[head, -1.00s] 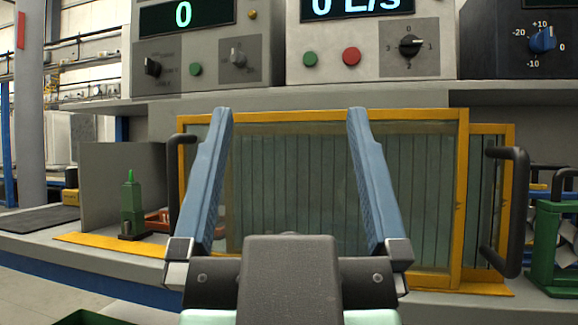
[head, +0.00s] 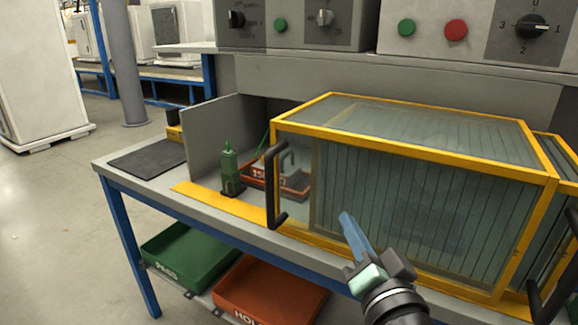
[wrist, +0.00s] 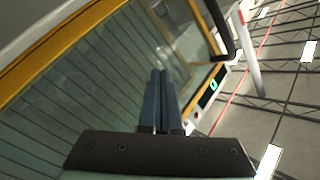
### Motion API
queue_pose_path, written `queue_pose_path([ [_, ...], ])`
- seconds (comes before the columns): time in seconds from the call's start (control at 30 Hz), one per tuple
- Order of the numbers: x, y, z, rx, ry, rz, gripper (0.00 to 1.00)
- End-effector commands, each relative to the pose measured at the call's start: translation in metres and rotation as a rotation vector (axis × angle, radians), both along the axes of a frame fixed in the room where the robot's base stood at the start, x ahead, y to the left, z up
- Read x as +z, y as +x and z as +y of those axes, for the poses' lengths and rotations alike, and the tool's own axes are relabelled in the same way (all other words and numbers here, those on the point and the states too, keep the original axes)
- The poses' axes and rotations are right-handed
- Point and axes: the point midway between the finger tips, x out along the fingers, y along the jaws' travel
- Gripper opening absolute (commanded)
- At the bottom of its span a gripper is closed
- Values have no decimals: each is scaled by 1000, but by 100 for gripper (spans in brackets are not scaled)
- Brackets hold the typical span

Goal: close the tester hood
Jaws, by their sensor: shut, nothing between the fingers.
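The tester hood (head: 420,200) is a long glazed box with a yellow frame, standing on the bench in the head view. A black bar handle (head: 276,185) is at its left end. The yellow strip (head: 222,202) to its left is uncovered, and a green device (head: 230,172) stands behind this strip. My gripper (head: 346,218) is in front of the hood's glazed face, right of that handle. Its blue fingers are together and empty. In the wrist view the fingers (wrist: 160,74) point along the glass (wrist: 95,85); a black handle (wrist: 218,30) shows at upper right. Contact with the glass cannot be told.
A second yellow-framed hood (head: 560,150) with a black handle (head: 550,275) is at the right edge. A grey upright panel (head: 215,135) and a dark mat (head: 147,158) are on the left. Green (head: 190,258) and orange (head: 268,290) bins sit below.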

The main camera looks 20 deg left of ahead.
Motion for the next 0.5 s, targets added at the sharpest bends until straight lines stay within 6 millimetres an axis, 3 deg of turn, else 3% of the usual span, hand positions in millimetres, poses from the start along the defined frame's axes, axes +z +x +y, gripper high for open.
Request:
queue_pose_path([
  [0.03, 8, 0, 0, 25, 41, 47, 0],
  [0.27, -1, -11, 4, 142, 266, 241, 0],
  [0.5, 2, -35, 2, 244, 539, 411, 0],
])
